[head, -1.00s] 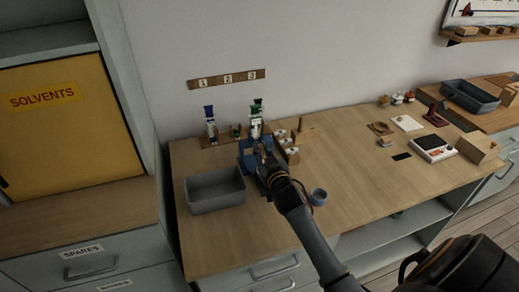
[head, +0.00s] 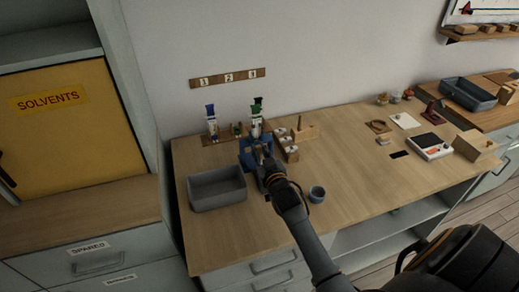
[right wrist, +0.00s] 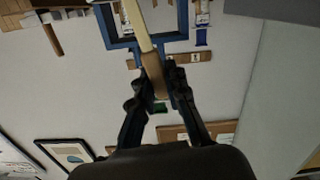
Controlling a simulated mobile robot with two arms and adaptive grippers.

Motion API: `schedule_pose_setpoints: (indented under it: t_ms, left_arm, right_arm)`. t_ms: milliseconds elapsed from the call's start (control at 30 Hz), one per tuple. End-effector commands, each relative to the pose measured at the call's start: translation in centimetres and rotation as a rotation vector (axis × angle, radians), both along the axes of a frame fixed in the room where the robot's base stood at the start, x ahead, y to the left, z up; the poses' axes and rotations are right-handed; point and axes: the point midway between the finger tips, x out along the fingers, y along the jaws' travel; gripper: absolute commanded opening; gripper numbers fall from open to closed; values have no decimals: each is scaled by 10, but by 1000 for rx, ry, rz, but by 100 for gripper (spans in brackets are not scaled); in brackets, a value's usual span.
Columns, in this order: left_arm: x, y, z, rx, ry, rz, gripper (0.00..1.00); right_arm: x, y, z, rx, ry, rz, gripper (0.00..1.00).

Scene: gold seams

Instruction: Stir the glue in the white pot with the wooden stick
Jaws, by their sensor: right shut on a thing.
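My right gripper (right wrist: 155,84) is shut on a wooden stick (right wrist: 153,66), pale along most of its length and browner near the fingers. In the head view the right gripper (head: 260,160) is at the blue open-framed thing (head: 246,160) on the bench, which also shows as a blue square frame in the right wrist view (right wrist: 121,43). The arm hides part of it. Small whitish pots (head: 292,150) sit in a wooden holder just right of the gripper. I cannot tell which is the glue pot, nor whether the stick's tip is in one. My left gripper is not in view.
A grey bin (head: 217,190) stands left of the gripper, and a small grey-blue cup (head: 317,193) to the right. Capped tubes (head: 212,124) stand behind, near the wall. The middle of the bench is clear; a scale-like device (head: 430,147) lies farther right.

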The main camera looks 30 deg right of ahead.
Motion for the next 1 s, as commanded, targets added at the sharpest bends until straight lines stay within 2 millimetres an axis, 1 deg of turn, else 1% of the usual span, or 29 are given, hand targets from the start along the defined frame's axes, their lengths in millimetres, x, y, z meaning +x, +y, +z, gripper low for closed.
schedule_pose_setpoints:
  t_ms: [233,367,1000]
  left_arm:
    - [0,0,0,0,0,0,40]
    - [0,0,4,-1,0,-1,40]
    - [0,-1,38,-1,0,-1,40]
  right_arm:
    - [0,0,0,1,-1,0,0]
    - [1,1,5,1,-1,0,0]
    - [6,6,43,1,-1,0,0]
